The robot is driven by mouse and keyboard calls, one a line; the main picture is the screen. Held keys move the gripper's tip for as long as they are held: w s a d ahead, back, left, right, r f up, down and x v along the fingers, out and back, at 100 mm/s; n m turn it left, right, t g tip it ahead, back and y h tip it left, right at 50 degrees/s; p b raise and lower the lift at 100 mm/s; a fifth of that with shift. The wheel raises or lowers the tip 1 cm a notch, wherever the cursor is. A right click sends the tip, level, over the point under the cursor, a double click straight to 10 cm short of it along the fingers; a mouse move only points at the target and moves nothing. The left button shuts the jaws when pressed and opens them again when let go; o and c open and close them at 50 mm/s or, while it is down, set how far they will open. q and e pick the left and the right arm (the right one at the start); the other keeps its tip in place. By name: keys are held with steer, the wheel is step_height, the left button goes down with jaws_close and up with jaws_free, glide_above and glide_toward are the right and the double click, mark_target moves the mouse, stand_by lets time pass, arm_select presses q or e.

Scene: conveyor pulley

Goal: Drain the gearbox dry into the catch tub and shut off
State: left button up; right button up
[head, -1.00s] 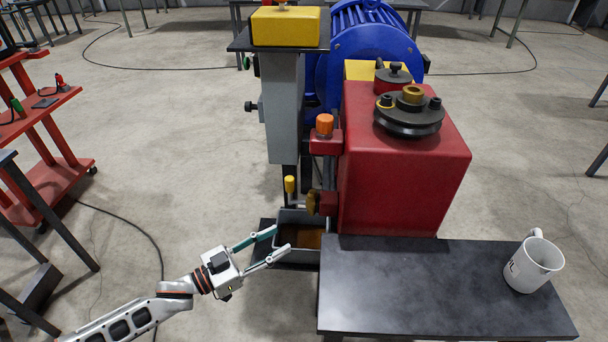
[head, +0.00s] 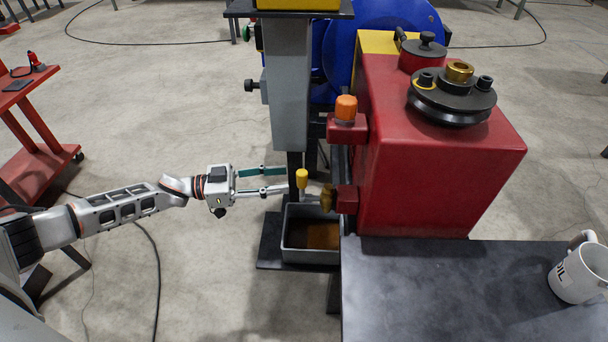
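The red gearbox (head: 440,150) stands right of centre. Low on its left side is a brass drain fitting (head: 328,200) on a red block, with a yellow-knobbed lever (head: 302,178) beside it, the knob pointing up. The grey catch tub (head: 310,259) sits below on a dark plate, with brown-amber oil (head: 322,237) in it. I cannot make out a falling stream. My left gripper (head: 287,179) is open and empty, pointing right, with its fingertips just left of the yellow knob; contact cannot be told. My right gripper is out of view.
A dark bench (head: 430,290) with a white mug (head: 580,273) lies at the lower right. A grey post (head: 288,90) rises behind my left fingers. A red cart (head: 40,150) stands at the left. An orange cap (head: 346,107) sits above the drain.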

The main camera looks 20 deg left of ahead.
mark_target(302, 177)
arm_select(q)
steer(key=x, duration=0.6)
steer(key=shift+w+d, duration=0.15)
steer(key=shift+d, duration=0.1)
jaws_close()
